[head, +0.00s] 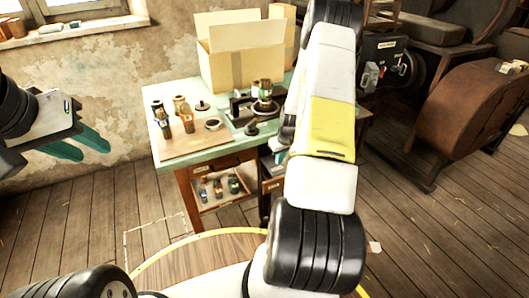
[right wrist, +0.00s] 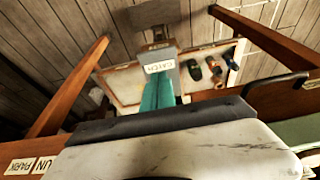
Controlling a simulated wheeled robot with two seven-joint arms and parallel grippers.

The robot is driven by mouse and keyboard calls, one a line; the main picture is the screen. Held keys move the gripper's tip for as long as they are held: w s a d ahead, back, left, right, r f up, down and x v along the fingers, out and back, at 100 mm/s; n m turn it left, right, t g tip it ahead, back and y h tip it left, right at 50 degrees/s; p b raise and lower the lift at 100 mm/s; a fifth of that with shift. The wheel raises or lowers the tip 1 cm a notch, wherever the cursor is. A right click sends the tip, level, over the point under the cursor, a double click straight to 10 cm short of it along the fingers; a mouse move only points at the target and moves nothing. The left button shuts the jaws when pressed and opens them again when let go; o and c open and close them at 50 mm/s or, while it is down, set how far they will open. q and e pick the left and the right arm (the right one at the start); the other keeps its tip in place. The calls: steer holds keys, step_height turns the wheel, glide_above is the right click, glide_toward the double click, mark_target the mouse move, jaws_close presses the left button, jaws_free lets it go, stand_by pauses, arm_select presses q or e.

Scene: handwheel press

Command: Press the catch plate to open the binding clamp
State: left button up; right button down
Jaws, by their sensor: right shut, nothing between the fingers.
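The catch plate (right wrist: 160,66), a grey block with a white CATCH label, stands in the upper middle of the right wrist view. My right gripper (right wrist: 158,82) has its teal fingers shut and empty, with the tips at the plate's near edge; I cannot tell whether they touch it. In the head view my right arm hides the right gripper and the plate. My left gripper (head: 92,145) is open and empty in the air at the left, away from the table. I cannot make out the binding clamp for certain.
A green-topped table (head: 165,105) carries a wooden board (head: 190,148), several small jars and a dark press-like device (head: 240,112). A cardboard box (head: 235,62) stands at its back. An open compartment below (head: 205,205) holds several small items. Brown machinery (head: 460,110) stands at the right.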

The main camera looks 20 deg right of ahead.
steer(key=v, duration=0.7)
steer(key=shift+r, duration=0.2)
stand_by(0.4)
steer(key=s+a+r, duration=0.2)
steer(key=a+r, duration=0.2)
steer(key=r, duration=0.3)
steer(key=s+a+r+t, duration=0.1)
steer(key=s+a+r, duration=0.15)
steer(key=r, duration=0.45)
steer(key=s+a+r, duration=0.1)
steer(key=a+r, duration=0.3)
steer(key=r, duration=0.4)
steer(key=s+a+r+t+y, duration=0.1)
steer(key=s+a+r, duration=0.4)
steer(key=s, duration=0.4)
steer(key=s+a+r+y, duration=0.1)
steer(key=s+a+r, duration=0.5)
steer(key=s, duration=0.4)
steer(key=shift+s+t, duration=0.2)
steer(key=shift+t, duration=0.2)
steer(key=shift+d, duration=0.15)
